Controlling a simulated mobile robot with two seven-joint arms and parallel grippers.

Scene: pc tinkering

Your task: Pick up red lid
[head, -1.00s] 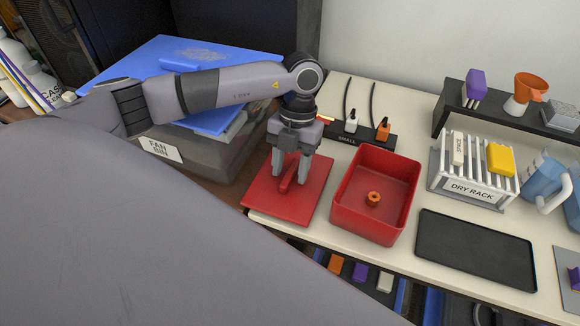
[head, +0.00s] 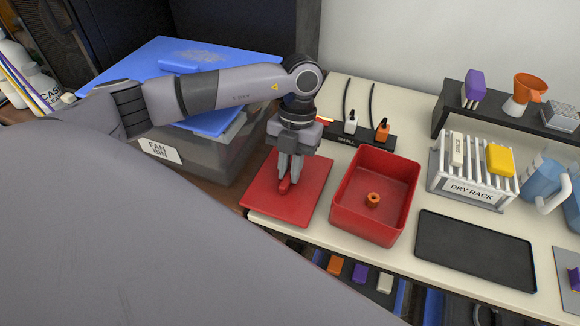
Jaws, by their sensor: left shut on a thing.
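The red lid (head: 308,203) is a flat square panel with a raised bar handle (head: 284,187) at its middle. It lies at the left end of the cream worktop, left of the open red bin (head: 348,217). My left gripper (head: 288,178) points down over the lid, its fingers closed together on the handle. The fingers hide part of the handle. The lid appears flat on the surface. My right gripper is not in view.
The red bin holds an orange ring-shaped piece (head: 373,199). A black tray (head: 476,262) and a white dry rack (head: 470,185) stand to the right. A grey fan bin (head: 205,155) with a blue lid (head: 130,70) is at the left.

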